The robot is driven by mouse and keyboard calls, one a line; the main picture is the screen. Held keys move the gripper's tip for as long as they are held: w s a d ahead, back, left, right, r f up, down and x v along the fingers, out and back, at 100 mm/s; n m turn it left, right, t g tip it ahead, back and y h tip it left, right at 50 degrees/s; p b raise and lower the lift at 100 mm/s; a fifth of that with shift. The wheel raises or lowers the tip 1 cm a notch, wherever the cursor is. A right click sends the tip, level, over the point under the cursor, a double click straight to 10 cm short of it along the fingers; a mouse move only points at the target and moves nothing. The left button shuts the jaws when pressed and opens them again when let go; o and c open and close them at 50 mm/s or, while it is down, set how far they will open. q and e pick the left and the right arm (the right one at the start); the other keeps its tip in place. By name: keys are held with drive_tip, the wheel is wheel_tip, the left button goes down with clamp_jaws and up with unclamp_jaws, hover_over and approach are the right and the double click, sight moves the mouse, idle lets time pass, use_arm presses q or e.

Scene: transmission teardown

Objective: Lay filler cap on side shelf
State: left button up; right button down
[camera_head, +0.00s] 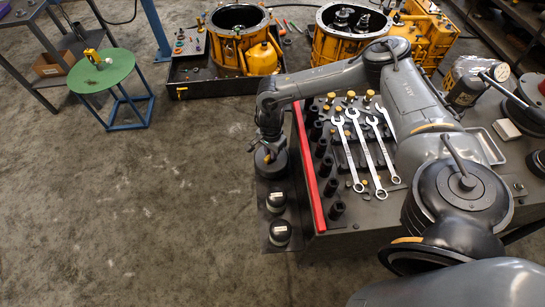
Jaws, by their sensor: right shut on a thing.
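My right gripper (268,150) reaches in from the right across the tool bench and points down at the bench's left side. It is shut on a dark round cap (270,165), which I take as the filler cap; the fingers partly hide it. The cap is over the far end of the narrow dark side shelf (266,218). I cannot tell whether it touches the shelf. Two dark round caps with pale tops, a farther one (276,202) and a nearer one (279,233), sit on the shelf. My left gripper is not in view.
A red bar (309,170) edges the bench beside the shelf. Black sockets (331,187) and several wrenches (365,150) lie right of it. Yellow housings (345,45) stand at the back. A green stool (101,72) is at left.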

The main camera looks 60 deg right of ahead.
wheel_tip(320, 180, down, 4)
drive_tip(key=shift+s+r+b, duration=0.1)
drive_tip(key=shift+r+b, duration=0.15)
drive_tip(key=shift+b, duration=0.45)
drive_tip(key=shift+d, duration=0.1)
drive_tip(key=shift+s, duration=0.1)
drive_tip(key=c, duration=1.1)
unclamp_jaws()
drive_tip(key=shift+f, duration=0.1)
